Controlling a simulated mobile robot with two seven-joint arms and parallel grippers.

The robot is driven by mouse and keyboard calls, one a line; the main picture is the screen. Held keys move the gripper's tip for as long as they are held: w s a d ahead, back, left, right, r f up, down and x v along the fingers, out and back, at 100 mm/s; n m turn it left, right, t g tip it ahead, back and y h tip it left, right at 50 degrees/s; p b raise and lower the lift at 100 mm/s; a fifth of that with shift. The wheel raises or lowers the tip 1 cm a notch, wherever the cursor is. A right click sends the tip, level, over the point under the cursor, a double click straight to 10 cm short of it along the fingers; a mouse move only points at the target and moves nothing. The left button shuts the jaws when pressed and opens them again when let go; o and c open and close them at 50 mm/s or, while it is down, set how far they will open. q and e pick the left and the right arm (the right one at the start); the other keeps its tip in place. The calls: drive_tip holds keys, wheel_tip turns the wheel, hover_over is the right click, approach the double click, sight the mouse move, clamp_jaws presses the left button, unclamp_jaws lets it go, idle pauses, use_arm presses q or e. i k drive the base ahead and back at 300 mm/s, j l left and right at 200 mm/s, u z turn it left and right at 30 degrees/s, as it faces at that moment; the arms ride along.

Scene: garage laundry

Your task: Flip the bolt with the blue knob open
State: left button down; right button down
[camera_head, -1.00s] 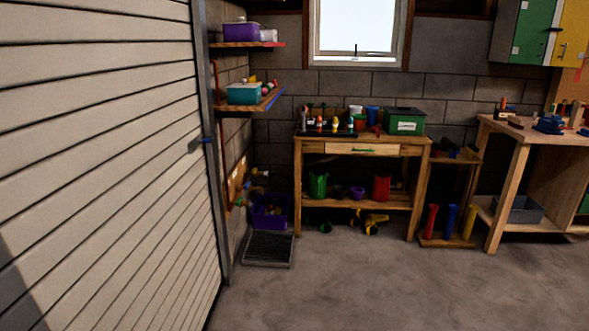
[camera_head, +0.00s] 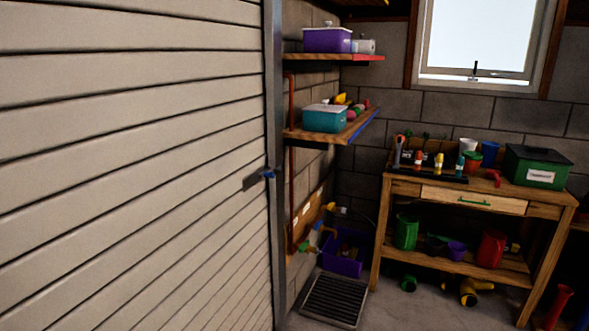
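The bolt with the blue knob (camera_head: 267,174) sits at the right edge of the pale slatted door (camera_head: 130,160), about mid-height, beside the grey metal door post (camera_head: 274,90). Its dark plate lies on the door, and the blue knob is at the end towards the post. The bolt is small in view, so I cannot tell its exact position. Neither of my grippers shows in the head view.
Wall shelves (camera_head: 335,132) stick out right of the post. A wooden workbench (camera_head: 400,187) with tools and a green box (camera_head: 537,167) stands at the back right. A purple bin (camera_head: 342,266) and a floor grate (camera_head: 335,299) lie below the shelves.

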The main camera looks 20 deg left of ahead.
sight(266, 173)
drive_tip(key=i+j+z, duration=0.1)
drive_tip(key=i+z, duration=0.15)
drive_tip(key=i, duration=0.95)
drive_tip(key=i+l+u, duration=0.15)
drive_tip(key=i, duration=0.4)
drive_tip(key=i+l+u, duration=0.15)
drive_tip(key=i, duration=0.35)
drive_tip(key=i+l+u, duration=0.2)
drive_tip(key=i+u, duration=0.2)
drive_tip(key=i+l+u, duration=0.3)
drive_tip(key=u, duration=0.15)
drive_tip(key=i+l+u, duration=0.4)
drive_tip(key=i+l, duration=0.05)
